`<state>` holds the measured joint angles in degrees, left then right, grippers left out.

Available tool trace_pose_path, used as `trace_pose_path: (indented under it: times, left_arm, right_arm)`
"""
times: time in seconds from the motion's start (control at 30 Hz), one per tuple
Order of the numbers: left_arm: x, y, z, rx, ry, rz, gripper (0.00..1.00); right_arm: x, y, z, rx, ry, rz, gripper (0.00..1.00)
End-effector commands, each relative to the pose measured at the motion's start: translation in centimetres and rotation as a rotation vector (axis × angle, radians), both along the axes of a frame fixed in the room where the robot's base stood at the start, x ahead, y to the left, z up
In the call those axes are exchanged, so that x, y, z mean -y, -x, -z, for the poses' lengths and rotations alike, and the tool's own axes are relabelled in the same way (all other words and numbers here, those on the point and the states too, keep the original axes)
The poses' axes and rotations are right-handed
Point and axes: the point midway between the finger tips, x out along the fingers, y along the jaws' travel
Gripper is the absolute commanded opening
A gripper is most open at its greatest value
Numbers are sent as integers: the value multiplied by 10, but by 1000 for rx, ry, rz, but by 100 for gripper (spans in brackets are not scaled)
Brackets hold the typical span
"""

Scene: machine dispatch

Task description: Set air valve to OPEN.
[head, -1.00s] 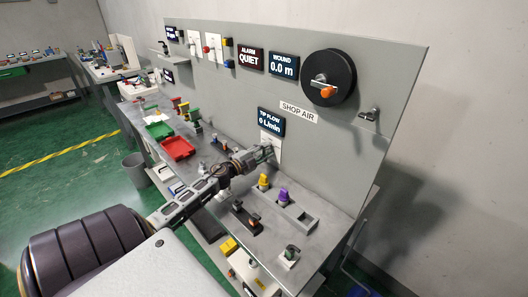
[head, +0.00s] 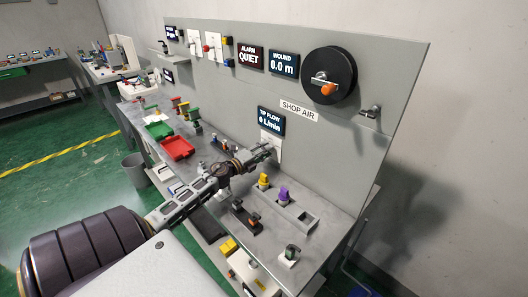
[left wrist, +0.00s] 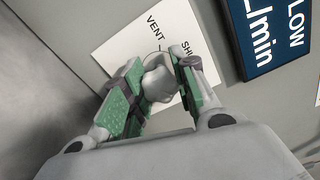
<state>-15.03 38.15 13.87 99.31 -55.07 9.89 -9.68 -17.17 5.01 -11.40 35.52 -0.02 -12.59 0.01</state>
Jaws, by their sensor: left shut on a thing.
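The air valve's white plate (head: 273,137) is on the grey panel, just below the TIP FLOW display (head: 271,121), which reads 0 L/min. In the left wrist view the plate (left wrist: 118,48) shows the word VENT and part of a second word starting SH. My left gripper (head: 266,154) is at the plate. Its green-padded fingers (left wrist: 160,76) are shut on the pale valve handle (left wrist: 156,87), which is partly hidden between them. No OPEN mark is visible, and I cannot tell the handle's exact setting. My right gripper is not in view.
Yellow and purple knobbed parts (head: 284,193) stand on the bench below the valve. A black reel (head: 329,76) with an orange knob is on the panel at upper right. A red tray (head: 177,148) and a green tray (head: 159,130) lie to the left.

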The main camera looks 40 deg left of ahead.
Motion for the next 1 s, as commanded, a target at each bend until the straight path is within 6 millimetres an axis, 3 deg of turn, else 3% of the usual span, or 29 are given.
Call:
trace_pose_path:
  times: [0.47, 0.5, 0.67, 0.9, 1.0]
  left_arm:
    - [0, 1, 2, -1, -21, 0, 4]
    - [0, 1, 2, -1, -20, 0, 30]
    - [0, 0, 1, 0, -20, -1, 51]
    - [0, 0, 1, 1, -20, 0, 51]
    - [0, 0, 0, 1, -20, 0, 51]
  right_arm:
    - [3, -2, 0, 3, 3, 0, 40]
    - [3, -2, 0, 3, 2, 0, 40]
    - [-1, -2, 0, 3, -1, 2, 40]
    - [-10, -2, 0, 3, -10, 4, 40]
    - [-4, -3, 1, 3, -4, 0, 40]
